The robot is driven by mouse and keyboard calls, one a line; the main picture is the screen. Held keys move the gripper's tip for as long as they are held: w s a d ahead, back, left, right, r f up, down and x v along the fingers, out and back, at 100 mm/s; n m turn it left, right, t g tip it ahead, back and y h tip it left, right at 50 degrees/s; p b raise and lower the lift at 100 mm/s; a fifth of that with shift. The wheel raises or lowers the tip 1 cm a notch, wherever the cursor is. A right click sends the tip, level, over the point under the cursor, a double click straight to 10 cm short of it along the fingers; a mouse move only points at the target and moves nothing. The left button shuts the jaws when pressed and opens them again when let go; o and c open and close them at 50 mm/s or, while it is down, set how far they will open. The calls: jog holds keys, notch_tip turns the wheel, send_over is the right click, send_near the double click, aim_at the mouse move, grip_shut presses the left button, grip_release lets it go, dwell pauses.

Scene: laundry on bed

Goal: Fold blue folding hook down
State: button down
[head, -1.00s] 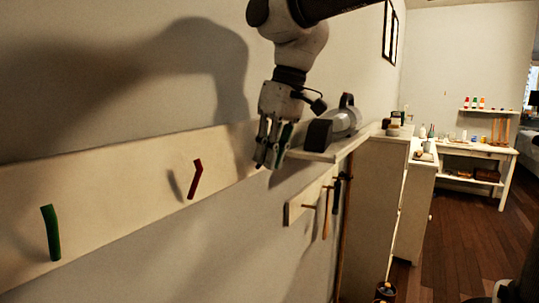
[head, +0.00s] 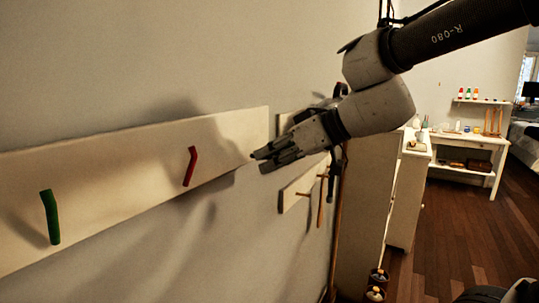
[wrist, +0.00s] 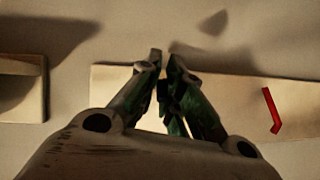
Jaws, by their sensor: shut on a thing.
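My gripper (head: 262,160) is at the right end of a pale wall board (head: 232,130), its fingers pointing left along the board. It also shows in the wrist view (wrist: 166,62), with its fingers drawn together at the tips. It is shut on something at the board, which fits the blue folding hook. The hook's blue body is hidden by the fingers, so I cannot tell its angle. A red hook (head: 190,166) stands out from the board left of my gripper; it shows at the right of the wrist view (wrist: 271,110). A green hook (head: 50,217) is farther left.
A lower rack (head: 297,195) with hanging tools is on the wall right of and below the board. A pale cabinet (head: 367,200) stands beyond it. A white table (head: 470,140) is at the back right. The wooden floor (head: 440,230) is clear.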

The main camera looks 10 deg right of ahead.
jog(key=shift+f+y, duration=0.15)
jog(key=shift+y, duration=0.15)
dwell(0.4)
jog(key=c, duration=1.6)
grip_release()
jog(key=shift+o, duration=0.2)
jog(key=v, duration=1.2)
jog(key=shift+s+f, duration=0.15)
jog(key=shift+s, duration=0.05)
jog(key=s+d+f+m+h, duration=0.2)
jog(key=d+f+m+h, duration=0.1)
jog(key=d, duration=0.3)
jog(key=s+d+f+m+g+h, duration=0.1)
jog(key=s+d+f+m+h, duration=0.2)
jog(key=d+f, duration=0.3)
jog(key=s+d+f+m+g+h, duration=0.1)
jog(key=s+d+f+m+h, duration=0.1)
jog(key=d, duration=0.6)
notch_tip(320, 180, down, 2)
jog(key=m+h, duration=0.1)
jog(key=h, duration=0.1)
jog(key=shift+s+d+f+h, duration=0.15)
jog(key=shift+s+d+h, duration=0.1)
jog(key=shift+s+h, duration=0.05)
